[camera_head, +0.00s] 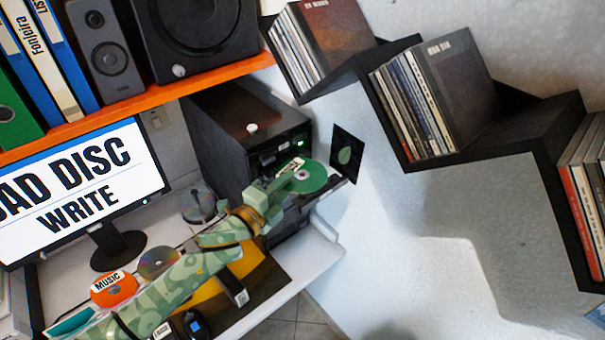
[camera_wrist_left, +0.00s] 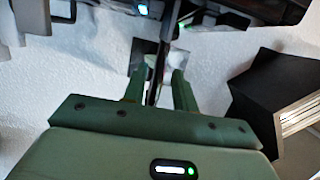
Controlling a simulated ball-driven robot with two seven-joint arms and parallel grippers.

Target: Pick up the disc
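The green disc (camera_head: 309,177) lies at the extended drive tray (camera_head: 334,188) of the black computer tower in the head view. My left gripper (camera_head: 284,180) is at the disc's left edge, with a small pale label showing beside it. In the left wrist view, the two fingers of my left gripper (camera_wrist_left: 158,82) stand apart, on either side of a thin dark edge. I cannot tell whether that edge is the disc or the tray. No firm contact shows. My right gripper is not in view.
The black tower (camera_head: 235,125) stands behind the gripper, below an orange shelf (camera_head: 150,98). A monitor (camera_head: 80,185), loose discs (camera_head: 158,262) and an orange music disc (camera_head: 115,289) are on the desk. Black stepped wall shelves (camera_head: 480,155) hold cases at right.

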